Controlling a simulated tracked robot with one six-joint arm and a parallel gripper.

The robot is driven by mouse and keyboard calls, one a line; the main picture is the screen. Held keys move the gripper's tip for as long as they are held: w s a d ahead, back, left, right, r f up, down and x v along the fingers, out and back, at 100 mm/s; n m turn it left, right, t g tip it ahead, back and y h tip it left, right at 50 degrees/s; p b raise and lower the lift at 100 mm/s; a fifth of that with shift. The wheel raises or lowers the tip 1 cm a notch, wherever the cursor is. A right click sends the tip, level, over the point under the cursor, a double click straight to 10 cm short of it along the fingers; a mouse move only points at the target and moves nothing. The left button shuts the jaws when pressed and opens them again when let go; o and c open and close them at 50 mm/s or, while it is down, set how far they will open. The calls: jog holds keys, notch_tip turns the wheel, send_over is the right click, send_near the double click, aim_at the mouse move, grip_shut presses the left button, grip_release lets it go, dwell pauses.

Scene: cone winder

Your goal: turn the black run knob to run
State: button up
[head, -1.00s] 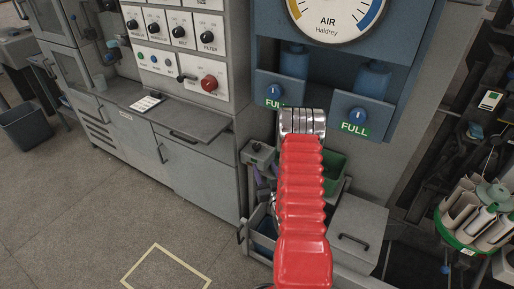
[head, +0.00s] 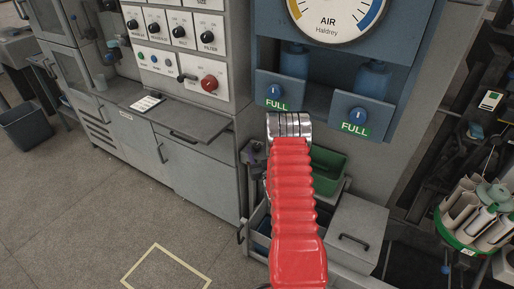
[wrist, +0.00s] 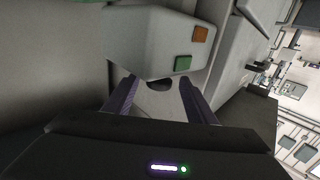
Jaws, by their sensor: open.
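My gripper (wrist: 158,82) is open in the wrist view, its two dark purple fingers apart. Ahead of it is a pale grey box (wrist: 152,42) with a green button (wrist: 183,63) and an orange button (wrist: 200,34). A dark rounded thing (wrist: 160,85) shows between the fingertips at the box's lower edge; I cannot tell if it is the black run knob or if the fingers touch it. In the head view my red arm hides the gripper. Black knobs labelled otherwise, such as the filter knob (head: 208,37), sit on the panel at upper left.
A red knob (head: 209,83) is on the same panel. An air gauge (head: 335,14) and two blue valves marked FULL (head: 358,115) are above my arm. A green bin (head: 328,167) is beside it. Open floor (head: 90,215) lies at left.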

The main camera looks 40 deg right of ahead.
jog(key=shift+x, duration=1.4)
jog(key=shift+c, duration=0.6)
jog(key=c, duration=0.9)
